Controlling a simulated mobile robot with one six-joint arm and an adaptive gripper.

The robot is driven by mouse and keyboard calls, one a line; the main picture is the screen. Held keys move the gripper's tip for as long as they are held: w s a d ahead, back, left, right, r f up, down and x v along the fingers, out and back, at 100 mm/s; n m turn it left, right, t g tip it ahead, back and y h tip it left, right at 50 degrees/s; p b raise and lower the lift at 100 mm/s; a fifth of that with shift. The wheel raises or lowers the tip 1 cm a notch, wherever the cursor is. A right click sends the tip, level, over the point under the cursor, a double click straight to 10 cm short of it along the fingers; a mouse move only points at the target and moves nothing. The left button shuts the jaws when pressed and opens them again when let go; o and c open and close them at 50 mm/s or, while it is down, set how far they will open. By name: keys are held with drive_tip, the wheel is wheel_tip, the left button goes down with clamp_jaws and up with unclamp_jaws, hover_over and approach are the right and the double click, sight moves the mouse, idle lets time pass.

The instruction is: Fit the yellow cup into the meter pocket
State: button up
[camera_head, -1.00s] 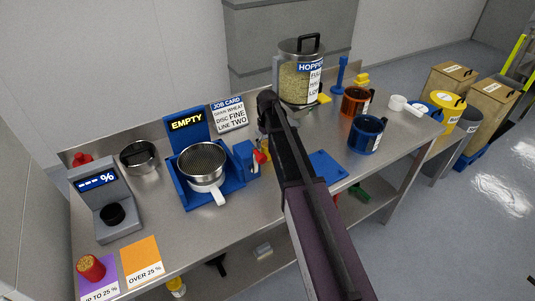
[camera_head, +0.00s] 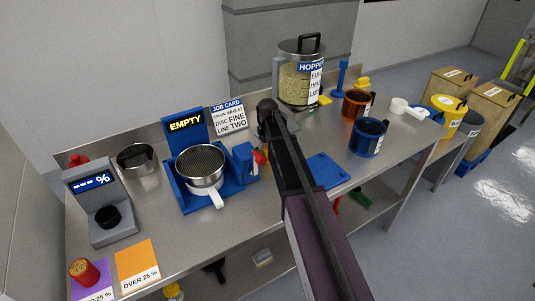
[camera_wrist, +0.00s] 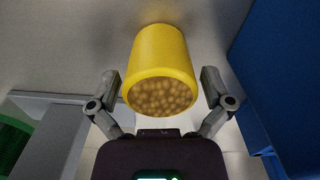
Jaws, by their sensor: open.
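The yellow cup (camera_wrist: 160,55) fills the middle of the wrist view, with its open end towards the camera and round tan grains inside. My gripper (camera_wrist: 160,82) is open, with one finger on each side of the cup. I cannot tell whether either finger touches it. In the head view my arm hides my fingers and most of the cup's area. The grey meter (camera_head: 73,213) stands at the left end of the bench and its display reads "--- %". Its dark round pocket (camera_head: 107,217) looks empty.
A blue sieve station (camera_head: 186,195) marked EMPTY stands right of the meter. The hopper (camera_head: 300,75) and blue mug (camera_head: 367,137) are to the right.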

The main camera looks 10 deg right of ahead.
drive_tip(key=c, duration=1.1)
drive_tip(key=shift+r, duration=0.2)
wheel_tip(320, 180, up, 10)
drive_tip(key=p, duration=1)
drive_tip(key=shift+f, duration=0.2)
